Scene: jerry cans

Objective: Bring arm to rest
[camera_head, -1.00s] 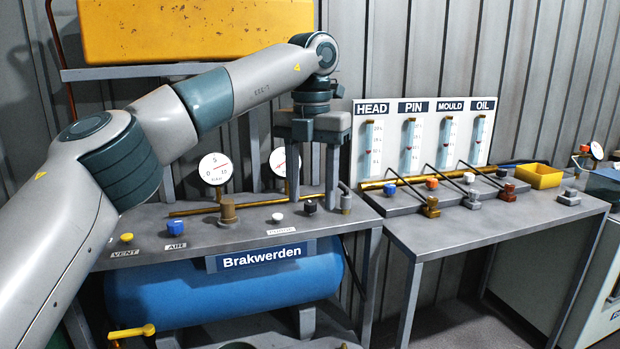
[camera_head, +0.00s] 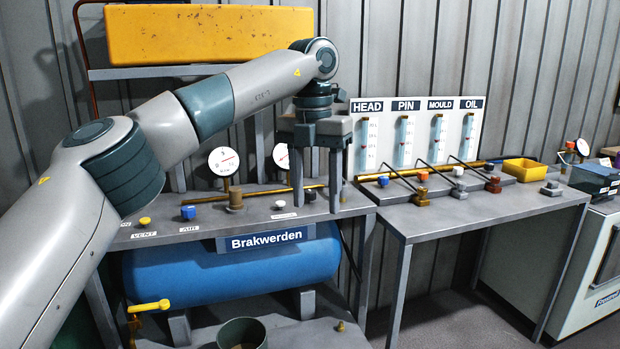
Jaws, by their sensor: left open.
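My left arm (camera_head: 150,145) comes in from the left, bent, with its forearm reaching up to the wrist. My left gripper (camera_head: 316,206) hangs from it with its fingers pointing down, in front of the right end of the gauge bench (camera_head: 160,236). The fingers are apart and nothing shows between them but a dark knob (camera_head: 309,196) on the bench behind. Whether the fingertips touch the bench is not clear. My right gripper is not in view.
A blue tank (camera_head: 230,268) lies under the bench, with a yellow-handled tap (camera_head: 150,306) and a dark bucket (camera_head: 242,334) in front. A second table (camera_head: 440,222) with levers and a yellow bin (camera_head: 523,171) stands right. A yellow tank (camera_head: 205,35) sits on the shelf above.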

